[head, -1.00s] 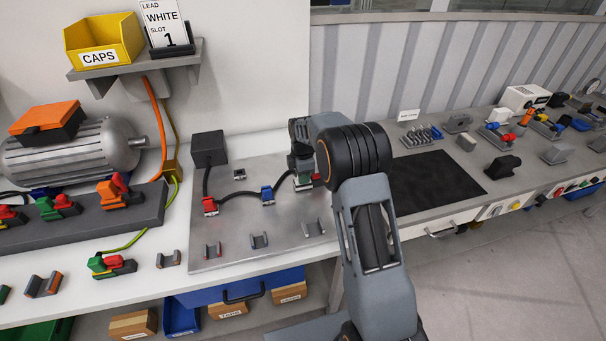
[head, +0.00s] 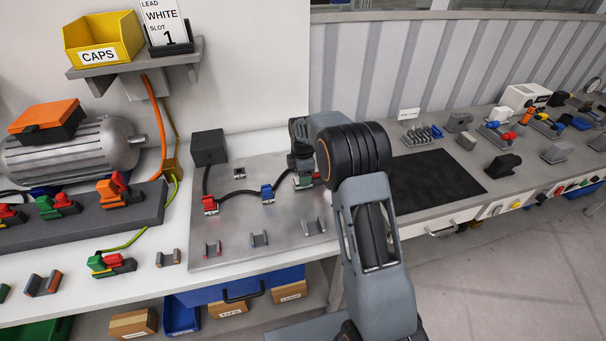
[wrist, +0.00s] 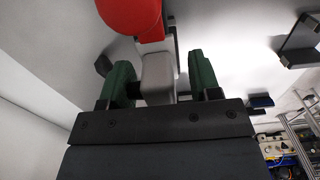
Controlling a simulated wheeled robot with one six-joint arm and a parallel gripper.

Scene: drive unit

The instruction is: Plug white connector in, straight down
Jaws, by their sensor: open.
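My gripper (head: 303,181) is low over the right back part of the metal plate, partly hidden behind my arm in the head view. In the wrist view its two green fingers (wrist: 161,82) stand apart. A pale grey-white block (wrist: 158,76), apparently the white connector, is between them, with a narrow gap on each side. A red rounded part (wrist: 132,14) shows beyond the block. Whether the connector is fully seated cannot be told. A card (head: 163,20) on the shelf reads lead white, slot 1.
The metal plate (head: 232,228) carries a red connector (head: 210,205), a blue connector (head: 267,194) and a small empty-looking socket (head: 239,173). A dark mat (head: 435,182) lies right of my arm.

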